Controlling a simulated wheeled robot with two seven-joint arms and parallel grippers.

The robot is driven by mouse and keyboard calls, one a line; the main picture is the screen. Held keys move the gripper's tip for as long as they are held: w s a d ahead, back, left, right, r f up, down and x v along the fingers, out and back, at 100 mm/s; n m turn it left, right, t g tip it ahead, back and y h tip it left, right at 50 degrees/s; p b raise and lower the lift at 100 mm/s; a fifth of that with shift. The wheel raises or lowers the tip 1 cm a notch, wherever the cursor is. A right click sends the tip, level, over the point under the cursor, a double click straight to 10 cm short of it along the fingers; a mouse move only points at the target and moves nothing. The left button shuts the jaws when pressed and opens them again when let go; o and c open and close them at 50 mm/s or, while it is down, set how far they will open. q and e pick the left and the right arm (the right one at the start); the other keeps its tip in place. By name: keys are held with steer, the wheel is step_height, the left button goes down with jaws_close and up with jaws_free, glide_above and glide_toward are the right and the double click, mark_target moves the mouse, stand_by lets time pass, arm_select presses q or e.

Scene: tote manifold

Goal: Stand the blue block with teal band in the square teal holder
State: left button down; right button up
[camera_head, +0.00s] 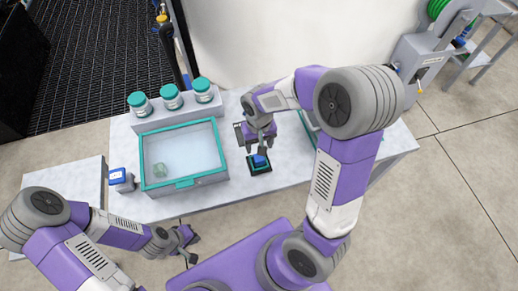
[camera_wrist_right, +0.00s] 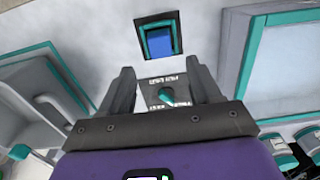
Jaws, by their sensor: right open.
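The blue block (camera_head: 259,161) is in the dark square holder with teal edging (camera_head: 258,171), on the white table. The right wrist view shows the block's blue face (camera_wrist_right: 160,40) inside the holder's frame (camera_wrist_right: 142,36). I cannot make out its teal band, nor tell whether it is fully seated. My right gripper (camera_head: 257,143) is just behind and above the block. My left gripper (camera_head: 191,247) is empty with fingers apart, off the table's front edge.
A teal-rimmed tote (camera_head: 142,165) with a small greenish item stands left of the holder. Several teal-lidded jars (camera_head: 171,97) stand in a rack behind it. A small device with a blue screen (camera_head: 120,179) is at the left. Another teal-edged container is partly hidden behind my right arm.

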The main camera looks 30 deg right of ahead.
steer(key=shift+r+p, duration=0.35)
steer(key=shift+r, duration=1.45)
